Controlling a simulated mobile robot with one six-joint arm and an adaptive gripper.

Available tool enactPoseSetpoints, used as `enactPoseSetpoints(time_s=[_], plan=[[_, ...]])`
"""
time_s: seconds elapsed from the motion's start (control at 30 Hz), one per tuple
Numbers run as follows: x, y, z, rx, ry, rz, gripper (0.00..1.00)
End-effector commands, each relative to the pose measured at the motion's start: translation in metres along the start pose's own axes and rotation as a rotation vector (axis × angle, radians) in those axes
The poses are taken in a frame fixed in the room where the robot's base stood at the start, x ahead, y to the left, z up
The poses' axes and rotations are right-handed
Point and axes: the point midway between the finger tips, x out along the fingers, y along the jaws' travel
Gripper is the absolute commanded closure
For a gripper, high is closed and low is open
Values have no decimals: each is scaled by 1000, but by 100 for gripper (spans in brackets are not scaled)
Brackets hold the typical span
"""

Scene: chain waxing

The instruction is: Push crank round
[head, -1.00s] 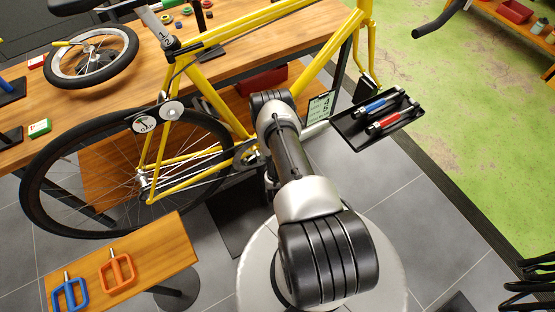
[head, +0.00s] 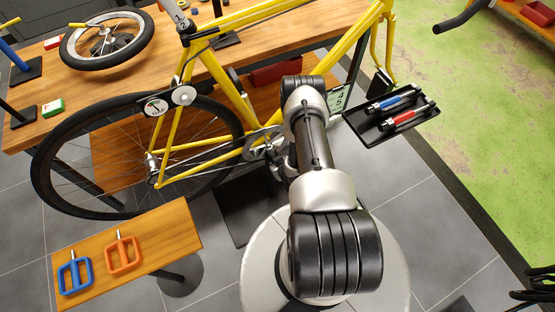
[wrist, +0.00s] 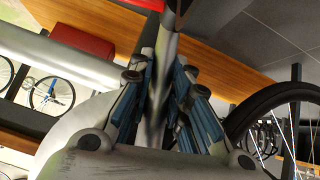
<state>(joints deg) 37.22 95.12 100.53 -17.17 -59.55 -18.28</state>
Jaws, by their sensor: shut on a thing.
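The yellow bicycle (head: 225,80) stands in front of the bench in the head view. Its chainring and crank area (head: 262,142) sit at the bottom of the frame, just left of my arm and partly hidden by it. In the wrist view my gripper (wrist: 163,75) has its blue-padded fingers closed around a grey metal bar, which looks like the crank (wrist: 167,48). The bar runs up between the fingertips, and its lower part is hidden by them. My gripper is mostly hidden behind my arm in the head view.
A black tray (head: 375,133) with blue- and red-handled tools is right of the frame.

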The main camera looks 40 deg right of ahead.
Motion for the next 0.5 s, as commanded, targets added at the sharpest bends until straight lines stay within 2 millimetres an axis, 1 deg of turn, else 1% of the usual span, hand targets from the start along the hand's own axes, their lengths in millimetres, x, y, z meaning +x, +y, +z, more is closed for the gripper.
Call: enactPoseSetpoints(time_s=[0.2,0.5], plan=[[0,-8,1,56,4,-57,100],[0,-15,0,99,12,-100,100]])
